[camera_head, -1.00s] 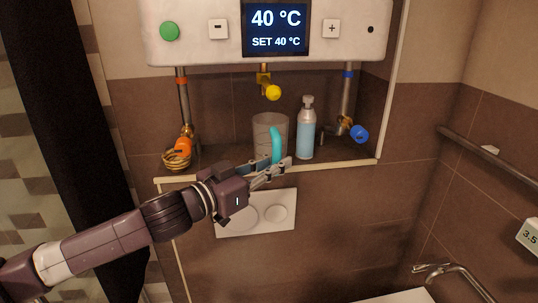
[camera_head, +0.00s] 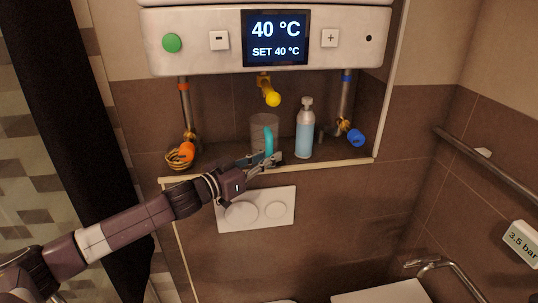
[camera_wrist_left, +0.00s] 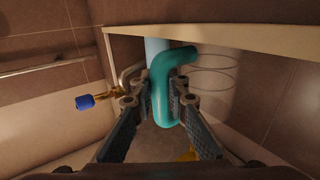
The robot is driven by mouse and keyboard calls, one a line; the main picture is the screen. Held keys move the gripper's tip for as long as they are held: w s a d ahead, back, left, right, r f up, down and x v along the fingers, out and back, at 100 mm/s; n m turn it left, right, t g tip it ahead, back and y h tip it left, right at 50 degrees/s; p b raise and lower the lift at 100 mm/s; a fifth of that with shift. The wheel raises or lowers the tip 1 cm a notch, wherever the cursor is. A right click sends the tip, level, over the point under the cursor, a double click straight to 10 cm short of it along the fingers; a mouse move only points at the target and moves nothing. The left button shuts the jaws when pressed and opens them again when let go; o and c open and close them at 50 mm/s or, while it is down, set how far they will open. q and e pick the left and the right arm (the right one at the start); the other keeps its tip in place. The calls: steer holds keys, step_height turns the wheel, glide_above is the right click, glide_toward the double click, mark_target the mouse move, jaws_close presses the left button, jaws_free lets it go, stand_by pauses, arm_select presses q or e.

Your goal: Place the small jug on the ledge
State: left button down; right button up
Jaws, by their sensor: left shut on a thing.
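The small jug (camera_head: 262,127) is a grey, see-through cylinder with a teal handle. In the head view it is upright over the ledge (camera_head: 335,164), left of the soap bottle. Whether its base touches the ledge is hidden. My left gripper (camera_head: 268,161) is shut on the handle at the ledge's front. In the left wrist view the two fingers of my left gripper (camera_wrist_left: 165,100) stand on either side of the teal handle (camera_wrist_left: 176,75), with the ringed jug body (camera_wrist_left: 217,85) behind it. The right gripper is not in view.
A blue soap bottle (camera_head: 305,132) stands close right of the jug. An orange valve (camera_head: 186,151) and coiled wire basket (camera_head: 176,161) are at left, a blue valve (camera_head: 356,138) at right. A yellow valve (camera_head: 272,98) hangs above the jug, under the heater (camera_head: 200,40).

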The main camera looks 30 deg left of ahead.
arm_select(q)
steer(key=shift+r, duration=0.1)
steer(key=c, duration=1.9)
jaws_free()
steer(key=shift+s, duration=0.15)
steer(key=shift+s+a+f, duration=0.15)
steer(key=shift+s+f, duration=0.05)
steer(key=shift+r+b+v, duration=0.1)
steer(key=shift+b+v, duration=0.45)
steer(key=shift+v, duration=2.3)
steer(key=shift+r+b+v, duration=0.15)
steer(key=shift+b+v, duration=0.4)
steer(key=shift+v, duration=2.25)
